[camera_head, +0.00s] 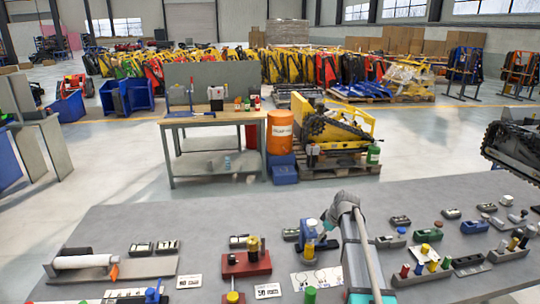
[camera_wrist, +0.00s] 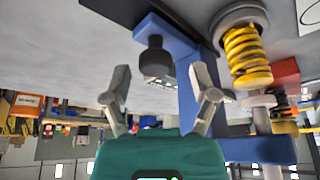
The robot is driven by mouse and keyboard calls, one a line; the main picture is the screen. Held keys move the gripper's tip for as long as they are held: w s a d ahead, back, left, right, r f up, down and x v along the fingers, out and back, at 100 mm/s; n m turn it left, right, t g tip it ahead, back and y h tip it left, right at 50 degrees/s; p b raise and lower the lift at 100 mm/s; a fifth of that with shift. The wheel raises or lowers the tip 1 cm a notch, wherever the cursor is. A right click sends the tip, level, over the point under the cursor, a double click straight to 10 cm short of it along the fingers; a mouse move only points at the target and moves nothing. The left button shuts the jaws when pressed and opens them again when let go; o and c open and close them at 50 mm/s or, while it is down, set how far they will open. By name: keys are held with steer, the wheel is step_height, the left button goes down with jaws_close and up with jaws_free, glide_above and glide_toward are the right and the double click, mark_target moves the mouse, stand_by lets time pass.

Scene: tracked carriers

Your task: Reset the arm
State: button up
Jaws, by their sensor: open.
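My arm (camera_head: 358,245) rises from the front edge of the grey table in the head view and bends over at the top. My gripper (camera_wrist: 160,80) is open, its two grey fingers spread apart with nothing held between them. In the wrist view a blue frame (camera_wrist: 188,75) with a dark round knob (camera_wrist: 155,57) stands just beyond the fingers. A yellow coil spring (camera_wrist: 247,55) is right of the fingers. In the head view this blue device (camera_head: 308,230) stands left of my arm's bend. My fingertips are too small there to make out.
The grey table (camera_head: 140,220) bears several small fixtures on both sides of my arm. A red block (camera_head: 246,263) with a dark-and-yellow post is to the left. A white roller (camera_head: 85,260) lies further left. A workbench (camera_head: 212,115) and an orange barrel (camera_head: 280,132) stand behind.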

steer(key=shift+r+p, duration=4.35)
steer(key=shift+r, duration=0.15)
steer(key=shift+r, duration=0.1)
steer(key=shift+r+p, duration=0.3)
steer(key=shift+p, duration=0.15)
